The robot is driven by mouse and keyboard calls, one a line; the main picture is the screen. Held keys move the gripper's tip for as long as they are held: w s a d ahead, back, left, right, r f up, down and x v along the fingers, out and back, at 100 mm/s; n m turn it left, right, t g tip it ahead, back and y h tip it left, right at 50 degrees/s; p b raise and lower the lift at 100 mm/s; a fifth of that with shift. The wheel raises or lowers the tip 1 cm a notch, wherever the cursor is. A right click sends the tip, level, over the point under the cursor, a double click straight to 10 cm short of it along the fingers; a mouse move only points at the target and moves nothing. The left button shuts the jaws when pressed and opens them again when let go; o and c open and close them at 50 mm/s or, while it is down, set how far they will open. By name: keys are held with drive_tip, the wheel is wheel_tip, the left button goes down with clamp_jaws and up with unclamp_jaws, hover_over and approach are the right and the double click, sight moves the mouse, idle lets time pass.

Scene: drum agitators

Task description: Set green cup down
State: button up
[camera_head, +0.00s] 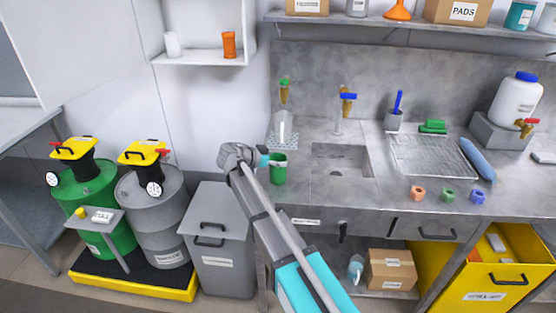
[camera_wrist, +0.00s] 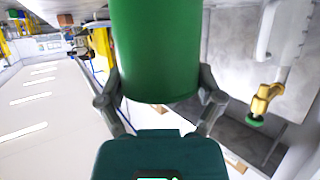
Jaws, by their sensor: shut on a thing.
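The green cup (camera_head: 278,169) is at the left front of the steel counter (camera_head: 325,193) in the head view. My gripper (camera_head: 262,157) is shut on it from the left. In the wrist view the green cup (camera_wrist: 155,50) fills the top middle, and the fingers of my gripper (camera_wrist: 158,92) press on both its sides. I cannot tell whether the cup touches the counter or is held above it. The inside of the cup is hidden in the wrist view.
A clear vessel (camera_head: 284,129) stands behind the cup, below a green-handled tap (camera_head: 284,92). A sink (camera_head: 343,160) lies to the right. Bare counter lies between sink and rings.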

drive_tip(key=shift+f, duration=0.2)
drive_tip(key=o, duration=0.6)
drive_tip(key=shift+r, duration=0.1)
drive_tip(key=shift+r, duration=0.15)
drive_tip(key=shift+s+a+r+p, duration=0.3)
drive_tip(key=shift+a+p, duration=0.1)
drive_tip(key=p+v, duration=0.4)
drive_tip(key=v, duration=0.6)
drive_tip(key=shift+s+a, duration=0.2)
drive_tip(key=shift+a, duration=0.15)
